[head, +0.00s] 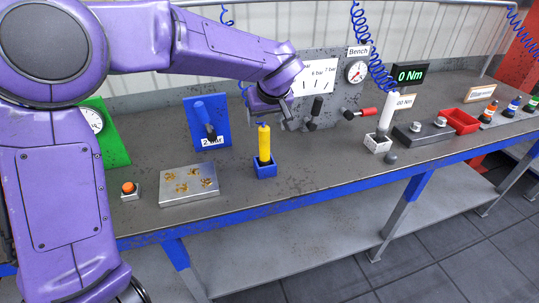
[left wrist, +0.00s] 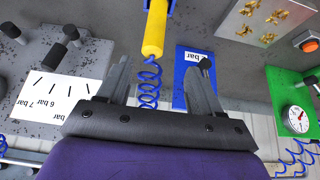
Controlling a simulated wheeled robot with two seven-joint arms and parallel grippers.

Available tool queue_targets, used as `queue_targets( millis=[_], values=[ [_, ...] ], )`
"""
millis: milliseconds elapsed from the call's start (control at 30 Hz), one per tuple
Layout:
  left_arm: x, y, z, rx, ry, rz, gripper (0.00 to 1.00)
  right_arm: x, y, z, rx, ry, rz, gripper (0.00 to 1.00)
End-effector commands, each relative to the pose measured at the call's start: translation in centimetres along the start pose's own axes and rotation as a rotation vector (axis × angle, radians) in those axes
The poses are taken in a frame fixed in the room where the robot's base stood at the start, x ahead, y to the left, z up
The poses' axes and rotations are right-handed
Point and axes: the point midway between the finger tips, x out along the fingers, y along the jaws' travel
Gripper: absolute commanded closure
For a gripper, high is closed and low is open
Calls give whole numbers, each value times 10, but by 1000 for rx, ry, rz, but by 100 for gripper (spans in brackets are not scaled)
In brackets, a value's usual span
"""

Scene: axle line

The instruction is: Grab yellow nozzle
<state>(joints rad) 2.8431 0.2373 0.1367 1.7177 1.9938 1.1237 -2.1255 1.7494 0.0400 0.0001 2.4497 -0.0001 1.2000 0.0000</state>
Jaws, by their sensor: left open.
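The yellow nozzle (head: 264,142) stands upright in a small blue holder (head: 264,170) on the bench, with a blue coiled hose at its top. My left gripper (head: 287,122) is open and empty, above and slightly right of the nozzle in the head view. In the left wrist view the nozzle (left wrist: 154,32) shows at the top, beyond and between the two open fingers (left wrist: 160,80). Its blue hose (left wrist: 150,85) runs back between the fingers. The fingers appear apart from the nozzle. My right gripper does not show.
A metal plate with brass fittings (head: 178,197) and an orange button (head: 129,188) lie left of the holder. A blue panel with a lever (head: 222,140) stands behind.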

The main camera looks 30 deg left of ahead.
Motion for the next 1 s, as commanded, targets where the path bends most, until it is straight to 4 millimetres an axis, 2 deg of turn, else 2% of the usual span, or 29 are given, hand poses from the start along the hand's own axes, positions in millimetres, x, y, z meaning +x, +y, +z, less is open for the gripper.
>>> queue_targets(
  millis=[200,367,500,600,867,933,1000],
  values=[
    [41,4,-1,4,-3,-7,35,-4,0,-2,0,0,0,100],
    [59,4,-2,3,-1,-7,35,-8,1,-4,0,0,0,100],
    [83,10,-2,4,-1,-9,35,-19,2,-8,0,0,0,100],
    [100,10,-1,3,-2,-7,35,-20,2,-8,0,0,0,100],
    [107,10,-1,1,-1,-3,35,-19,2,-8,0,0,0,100],
    [107,10,-1,1,-1,-3,51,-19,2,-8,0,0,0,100],
    [107,10,-1,1,-1,-3,74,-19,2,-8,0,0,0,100]
  ],
)
